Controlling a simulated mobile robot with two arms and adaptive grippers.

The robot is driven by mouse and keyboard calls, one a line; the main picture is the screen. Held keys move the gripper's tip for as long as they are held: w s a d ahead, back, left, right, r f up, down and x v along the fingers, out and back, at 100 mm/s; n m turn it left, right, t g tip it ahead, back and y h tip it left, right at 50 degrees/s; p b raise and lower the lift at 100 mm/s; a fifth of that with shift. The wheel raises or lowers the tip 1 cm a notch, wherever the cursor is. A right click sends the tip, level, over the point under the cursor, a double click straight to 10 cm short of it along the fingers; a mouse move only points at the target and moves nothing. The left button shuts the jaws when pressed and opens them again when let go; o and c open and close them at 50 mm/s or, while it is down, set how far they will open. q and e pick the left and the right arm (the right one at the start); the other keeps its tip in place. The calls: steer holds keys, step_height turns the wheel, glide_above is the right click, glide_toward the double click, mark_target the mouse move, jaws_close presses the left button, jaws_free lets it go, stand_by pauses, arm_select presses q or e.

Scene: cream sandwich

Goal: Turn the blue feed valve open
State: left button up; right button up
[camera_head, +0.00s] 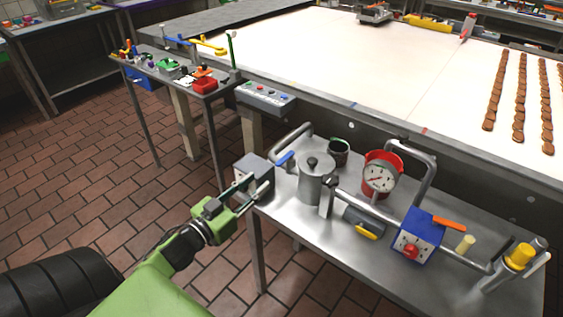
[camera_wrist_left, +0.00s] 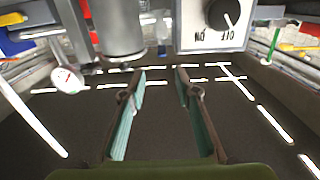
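A small blue valve lever (camera_head: 285,159) sits on the bent pipe at the left end of the metal table (camera_head: 310,222). It slants up to the right, between a grey box (camera_head: 252,170) and a lidded metal pot (camera_head: 316,183). My left gripper (camera_head: 258,190) is at the front of the grey box, below and left of the lever. In the left wrist view its fingers (camera_wrist_left: 161,76) are apart with nothing between them. My right gripper is not in view.
The wrist view shows a black knob (camera_wrist_left: 224,14) on a pale box face, beyond the fingers. A conveyor (camera_head: 400,72) runs behind. Floor is clear left of the table.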

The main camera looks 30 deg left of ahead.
mark_target(281, 161)
arm_select(q)
steer(key=w, duration=0.4)
steer(key=w+p, duration=0.1)
steer(key=w, duration=0.7)
steer(key=shift+d+f, duration=0.15)
steer(key=shift+d, duration=0.15)
steer(key=shift+c, duration=0.3)
jaws_close()
